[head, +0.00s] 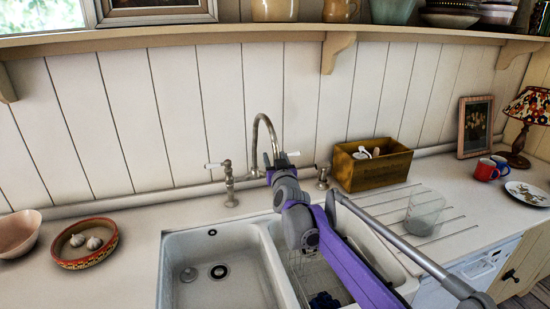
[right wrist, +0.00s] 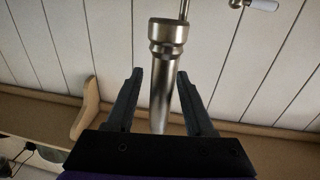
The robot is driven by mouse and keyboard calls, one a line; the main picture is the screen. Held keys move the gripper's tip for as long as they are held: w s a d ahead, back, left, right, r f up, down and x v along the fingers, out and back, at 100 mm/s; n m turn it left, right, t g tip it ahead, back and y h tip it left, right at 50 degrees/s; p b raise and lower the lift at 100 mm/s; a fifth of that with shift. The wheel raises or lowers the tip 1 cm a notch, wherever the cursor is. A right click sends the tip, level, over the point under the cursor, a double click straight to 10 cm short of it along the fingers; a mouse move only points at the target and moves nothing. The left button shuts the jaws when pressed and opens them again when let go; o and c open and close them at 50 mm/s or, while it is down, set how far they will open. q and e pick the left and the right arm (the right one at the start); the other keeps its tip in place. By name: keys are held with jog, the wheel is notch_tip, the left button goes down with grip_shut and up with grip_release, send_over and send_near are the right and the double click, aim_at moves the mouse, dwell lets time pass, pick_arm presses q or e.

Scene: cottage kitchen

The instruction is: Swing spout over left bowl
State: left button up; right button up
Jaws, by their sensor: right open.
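The chrome spout (head: 256,122) arches up from the tap at the back of the double sink; its lower end is hidden behind my right gripper (head: 275,158). The left bowl (head: 180,268) is white and empty, with a dark drain. The right bowl (head: 275,228) is partly hidden by my right arm. In the right wrist view, my right gripper (right wrist: 160,77) is open, and the spout (right wrist: 165,38) shows between its two fingers, with gaps visible at the sides. My left gripper is not in view.
A wooden box (head: 372,168) and a clear glass (head: 424,212) stand to the right of the sink. A bowl of garlic (head: 85,255) sits to the left. A shelf (head: 290,33) runs above. The right bowl holds a wire rack (head: 306,275).

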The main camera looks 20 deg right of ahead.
grip_shut()
dwell(1.4)
